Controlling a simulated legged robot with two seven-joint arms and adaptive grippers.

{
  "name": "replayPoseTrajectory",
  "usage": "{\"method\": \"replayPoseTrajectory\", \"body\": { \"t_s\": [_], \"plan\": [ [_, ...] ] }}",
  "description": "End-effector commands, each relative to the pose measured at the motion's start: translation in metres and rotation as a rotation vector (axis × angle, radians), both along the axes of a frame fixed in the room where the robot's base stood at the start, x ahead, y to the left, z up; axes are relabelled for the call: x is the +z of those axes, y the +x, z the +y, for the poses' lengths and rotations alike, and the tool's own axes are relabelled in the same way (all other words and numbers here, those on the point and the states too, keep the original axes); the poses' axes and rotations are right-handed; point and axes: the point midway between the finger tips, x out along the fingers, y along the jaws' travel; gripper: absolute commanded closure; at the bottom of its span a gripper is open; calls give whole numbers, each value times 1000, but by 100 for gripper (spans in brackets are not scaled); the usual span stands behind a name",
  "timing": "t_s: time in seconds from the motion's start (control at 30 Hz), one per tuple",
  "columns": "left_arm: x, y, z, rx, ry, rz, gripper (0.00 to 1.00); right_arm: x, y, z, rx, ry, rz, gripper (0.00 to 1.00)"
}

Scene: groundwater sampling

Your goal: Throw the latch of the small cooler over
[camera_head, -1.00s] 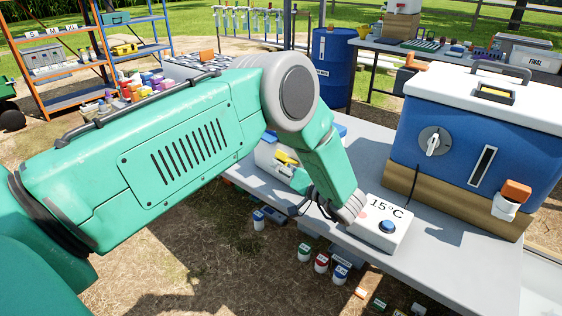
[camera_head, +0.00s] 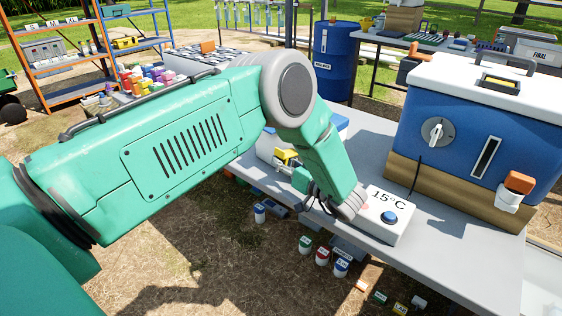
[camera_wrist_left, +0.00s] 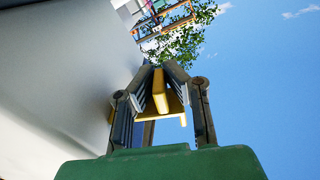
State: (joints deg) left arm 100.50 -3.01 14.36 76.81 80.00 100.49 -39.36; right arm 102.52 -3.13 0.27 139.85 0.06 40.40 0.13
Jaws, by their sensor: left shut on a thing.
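The small cooler (camera_head: 268,149) stands on the grey table, white with a blue part showing beyond my arm. My left forearm hides much of it. Its yellow latch (camera_head: 286,156) shows on the near side, just left of my arm. In the left wrist view, the two fingers of my left gripper (camera_wrist_left: 160,76) close around the yellow latch (camera_wrist_left: 159,92), which stands up between them. In the head view the fingers are mostly hidden behind my wrist. My right gripper is in neither view.
A white box marked 15°C (camera_head: 389,217) with a blue button sits right beside my left wrist. A large blue cooler (camera_head: 405,139) with a dial stands to its right. Several small bottles (camera_head: 323,256) are below the table's front edge.

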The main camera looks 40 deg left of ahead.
Motion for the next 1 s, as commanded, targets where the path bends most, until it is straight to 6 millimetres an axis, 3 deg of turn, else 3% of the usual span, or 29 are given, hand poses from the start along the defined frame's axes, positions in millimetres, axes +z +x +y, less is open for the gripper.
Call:
{"method": "replayPoseTrajectory", "body": {
  "t_s": [0.13, 0.17, 0.2, 0.5, 0.63, 1.0],
  "plan": [
    [-5, -1, -2, -3, -10, 9, 100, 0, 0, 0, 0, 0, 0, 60],
    [-5, -1, -2, -3, -10, 9, 82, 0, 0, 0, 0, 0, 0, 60],
    [-5, -1, -2, -4, -9, 9, 71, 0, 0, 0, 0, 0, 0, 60],
    [-1, -1, -1, -2, -4, 3, 71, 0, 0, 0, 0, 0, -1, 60],
    [-1, -2, -10, -3, -3, 3, 71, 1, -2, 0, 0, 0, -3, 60],
    [-3, -15, -83, -5, -5, 4, 71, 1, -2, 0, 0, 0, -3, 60]
  ]
}}
